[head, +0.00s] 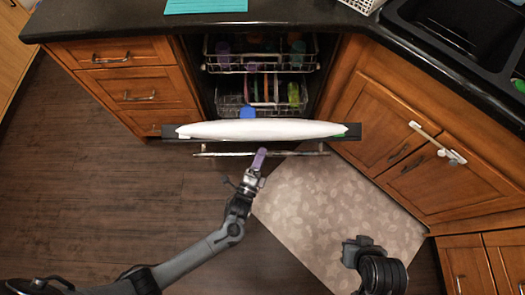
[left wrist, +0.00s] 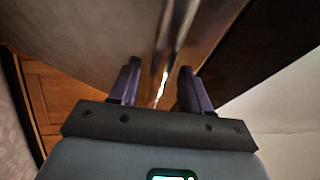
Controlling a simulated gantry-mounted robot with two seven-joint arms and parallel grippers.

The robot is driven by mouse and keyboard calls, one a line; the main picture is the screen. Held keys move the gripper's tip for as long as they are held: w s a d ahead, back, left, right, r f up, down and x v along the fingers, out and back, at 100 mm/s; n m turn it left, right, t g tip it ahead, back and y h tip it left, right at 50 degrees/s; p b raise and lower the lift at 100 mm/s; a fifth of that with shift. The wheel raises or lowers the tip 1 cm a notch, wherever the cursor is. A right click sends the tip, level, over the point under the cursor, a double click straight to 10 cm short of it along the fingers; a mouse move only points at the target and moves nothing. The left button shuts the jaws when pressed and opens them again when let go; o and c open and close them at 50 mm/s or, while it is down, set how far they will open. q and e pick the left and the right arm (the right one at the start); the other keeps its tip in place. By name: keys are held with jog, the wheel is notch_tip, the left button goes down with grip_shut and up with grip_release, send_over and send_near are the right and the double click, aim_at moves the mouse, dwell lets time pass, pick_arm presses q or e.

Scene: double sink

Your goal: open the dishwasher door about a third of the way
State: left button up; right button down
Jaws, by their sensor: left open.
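The dishwasher door (head: 290,129) is partly open, tilted out from the cabinet, with its white inner face and dark top edge showing. Its silver handle bar (head: 220,154) runs along the front; it also shows in the left wrist view (left wrist: 170,45). My left gripper (head: 261,156) is at the middle of the handle. In the left wrist view its purple fingers (left wrist: 158,88) are apart, with the bar running between them. Whether either finger touches the bar is unclear. My right gripper (head: 357,250) is low at the right, away from the door; its fingers cannot be made out.
Racks with colourful dishes (head: 262,88) show inside the dishwasher. Drawers (head: 125,75) stand to the left, and cabinet doors with a towel bar (head: 437,142) to the right. A patterned mat (head: 320,205) lies on the wooden floor. The floor at left is clear.

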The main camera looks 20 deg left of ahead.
pick_arm(q)
jog(key=s+a+f+p, duration=0.1)
jog(key=s, duration=0.7)
jog(key=shift+s+f+p, duration=0.25)
jog(key=shift+s+p, duration=0.1)
jog(key=shift+s, duration=0.05)
